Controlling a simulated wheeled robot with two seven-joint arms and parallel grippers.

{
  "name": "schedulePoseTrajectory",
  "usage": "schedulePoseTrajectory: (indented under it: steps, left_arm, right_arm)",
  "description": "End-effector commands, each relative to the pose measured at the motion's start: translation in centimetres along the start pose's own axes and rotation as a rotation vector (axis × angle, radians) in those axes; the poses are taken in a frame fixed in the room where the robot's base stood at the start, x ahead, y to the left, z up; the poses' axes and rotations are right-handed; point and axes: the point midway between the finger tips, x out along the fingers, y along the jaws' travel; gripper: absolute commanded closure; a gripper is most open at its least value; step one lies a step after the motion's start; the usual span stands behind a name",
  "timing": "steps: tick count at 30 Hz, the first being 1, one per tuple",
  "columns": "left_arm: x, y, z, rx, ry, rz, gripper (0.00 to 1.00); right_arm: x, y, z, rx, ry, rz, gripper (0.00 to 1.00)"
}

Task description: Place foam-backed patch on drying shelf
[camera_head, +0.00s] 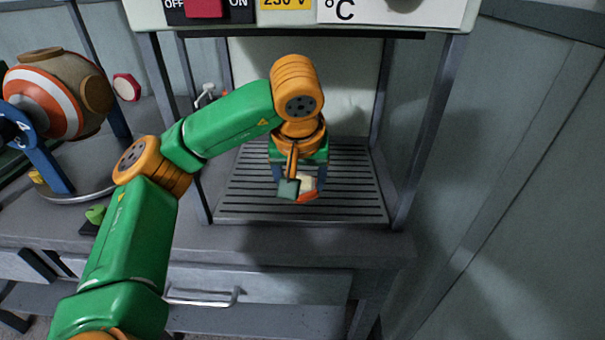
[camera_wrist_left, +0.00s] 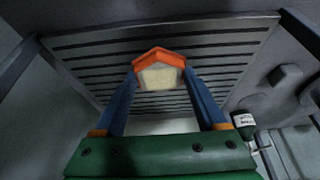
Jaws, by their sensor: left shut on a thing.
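The foam-backed patch (camera_head: 307,190) shows a cream face and an orange edge. My left gripper (camera_head: 298,188) is shut on it, inside the heated cabinet frame. In the left wrist view the patch (camera_wrist_left: 160,75) sits between the tips of the two blue fingers, its orange side facing away. The drying shelf (camera_head: 345,195) is a grey slatted rack, and it also shows behind the patch in the left wrist view (camera_wrist_left: 95,70). The patch is over the front middle of the rack; I cannot tell whether it touches the slats. My right gripper is not in view.
Dark metal posts (camera_head: 424,130) flank the rack, and a control panel with a red switch (camera_head: 204,8) is above. A striped round machine (camera_head: 62,95) stands at the left. The slats around the patch are clear. A drawer handle (camera_head: 200,297) is below the bench.

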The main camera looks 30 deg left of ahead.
Motion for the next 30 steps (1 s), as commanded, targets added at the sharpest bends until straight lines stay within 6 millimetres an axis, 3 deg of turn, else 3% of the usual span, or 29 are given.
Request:
schedulePoseTrajectory:
  steps: [4, 11, 16, 26, 27, 30]
  left_arm:
    - [1.1, -0.1, -3.4, -0.003, -0.002, -0.003, 0.79]
    - [2.2, 0.0, -5.8, 0.001, -0.001, -0.001, 0.79]
    - [5.5, -0.1, -4.3, 0.004, -0.001, -0.002, 0.79]
    - [5.9, 0.0, -4.1, 0.003, 0.001, 0.000, 0.79]
    - [5.9, 0.0, -4.1, 0.003, 0.001, 0.000, 0.24]
    - [5.8, 0.0, -4.1, 0.003, 0.001, 0.001, 0.00]
  right_arm:
    - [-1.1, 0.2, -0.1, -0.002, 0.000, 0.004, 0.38]
    - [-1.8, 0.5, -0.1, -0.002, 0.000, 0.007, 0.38]
    - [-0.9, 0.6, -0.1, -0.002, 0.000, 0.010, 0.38]
    - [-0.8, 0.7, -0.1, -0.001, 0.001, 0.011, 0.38]
    - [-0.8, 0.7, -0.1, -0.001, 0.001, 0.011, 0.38]
    - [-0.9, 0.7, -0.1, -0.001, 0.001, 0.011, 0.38]
